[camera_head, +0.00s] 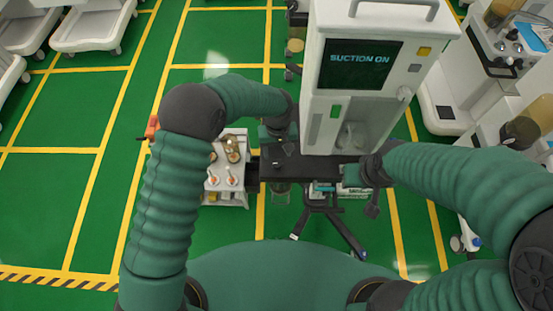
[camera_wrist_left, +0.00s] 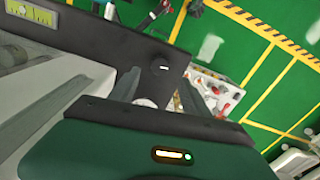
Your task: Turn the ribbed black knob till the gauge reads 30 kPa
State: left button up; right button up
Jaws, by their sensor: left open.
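In the left wrist view a small round black knob (camera_wrist_left: 160,68) with a white mark sits on a dark panel (camera_wrist_left: 108,42). Its ribbing is too small to make out. A yellow-green strip (camera_wrist_left: 32,12), possibly the gauge, shows at that panel's upper left; its reading is not legible. My left gripper (camera_head: 276,142) is open at the left part of the black shelf below the white suction unit (camera_head: 317,95). The knob appears just beyond its fingers; I cannot tell whether they touch. My right gripper (camera_head: 372,203) is at the shelf's right end, small and dark, its jaws unclear.
A white tray (camera_head: 225,197) with orange-and-white items stands left of the shelf. Dark stand legs (camera_head: 345,235) spread below. White carts (camera_head: 92,30) are at the far left, with more equipment at the right.

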aim_at(278, 163)
pick_arm(q)
notch_tip(278, 163, down, 7)
jog(key=shift+r+p, duration=0.1)
jog(key=shift+p, duration=0.5)
jog(key=shift+f, duration=0.4)
grip_shut()
jog(key=shift+w+f+m+b, duration=0.15)
jog(key=shift+f+m+b, duration=0.15)
jog(key=shift+m+b, duration=0.8)
jog(key=shift+r+m+b, duration=0.1)
jog(key=shift+m+b, duration=0.2)
jog(key=shift+r, duration=0.2)
